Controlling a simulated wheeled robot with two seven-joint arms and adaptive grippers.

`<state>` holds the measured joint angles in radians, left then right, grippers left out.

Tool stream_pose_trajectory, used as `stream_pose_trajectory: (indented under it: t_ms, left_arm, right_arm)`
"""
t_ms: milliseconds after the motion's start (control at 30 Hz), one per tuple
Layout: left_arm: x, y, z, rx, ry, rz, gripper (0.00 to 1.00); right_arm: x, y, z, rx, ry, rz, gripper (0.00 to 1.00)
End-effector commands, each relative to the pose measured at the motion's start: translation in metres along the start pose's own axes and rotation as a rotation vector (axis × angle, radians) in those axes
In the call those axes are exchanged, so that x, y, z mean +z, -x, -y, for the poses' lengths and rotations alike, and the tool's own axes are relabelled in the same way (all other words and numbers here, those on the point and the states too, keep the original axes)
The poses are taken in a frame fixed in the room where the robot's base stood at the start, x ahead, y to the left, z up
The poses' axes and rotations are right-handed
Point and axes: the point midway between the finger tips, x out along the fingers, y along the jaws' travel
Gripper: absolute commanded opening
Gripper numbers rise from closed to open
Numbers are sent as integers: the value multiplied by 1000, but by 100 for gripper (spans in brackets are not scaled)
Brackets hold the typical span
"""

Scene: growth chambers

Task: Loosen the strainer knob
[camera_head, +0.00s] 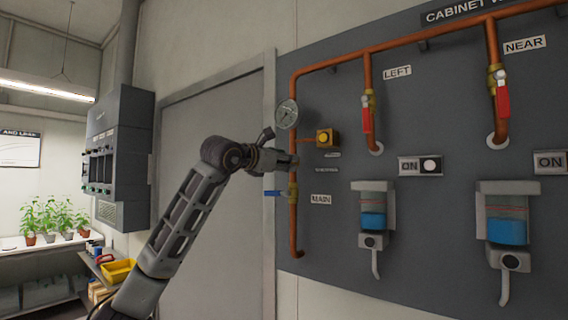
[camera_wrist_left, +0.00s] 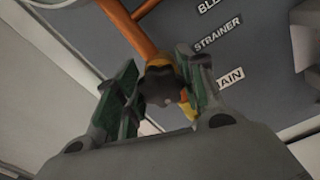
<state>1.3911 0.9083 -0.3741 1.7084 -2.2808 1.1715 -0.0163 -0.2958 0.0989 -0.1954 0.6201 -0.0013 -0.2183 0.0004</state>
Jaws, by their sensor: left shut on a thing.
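My left gripper (camera_head: 289,161) is at the copper pipe on the left side of the grey panel. The left wrist view shows its two green-padded fingers on either side of a dark, lobed strainer knob (camera_wrist_left: 161,86), shut on it. The knob sits on a brass-coloured fitting in the copper pipe (camera_wrist_left: 132,28), beside the STRAINER label (camera_wrist_left: 218,35). In the head view the gripper hides the knob. My right gripper is not in view.
Red-handled valves and blue-filled bottles are farther right. A door (camera_head: 215,130) is on the left.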

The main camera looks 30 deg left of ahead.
Motion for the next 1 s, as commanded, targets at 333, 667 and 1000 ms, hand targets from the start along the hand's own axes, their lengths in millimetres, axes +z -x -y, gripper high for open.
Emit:
stream_pose_trajectory:
  t_ms: [333, 667, 1000]
  left_arm:
    - [-2, -1, 1, -2, 128, -6, 16]
    - [-3, -1, 1, -3, 142, -7, 16]
    - [-2, -1, 1, -2, 141, -5, 62]
  right_arm:
    - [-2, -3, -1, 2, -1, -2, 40]
    - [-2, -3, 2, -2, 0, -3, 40]
    - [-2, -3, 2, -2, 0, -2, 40]
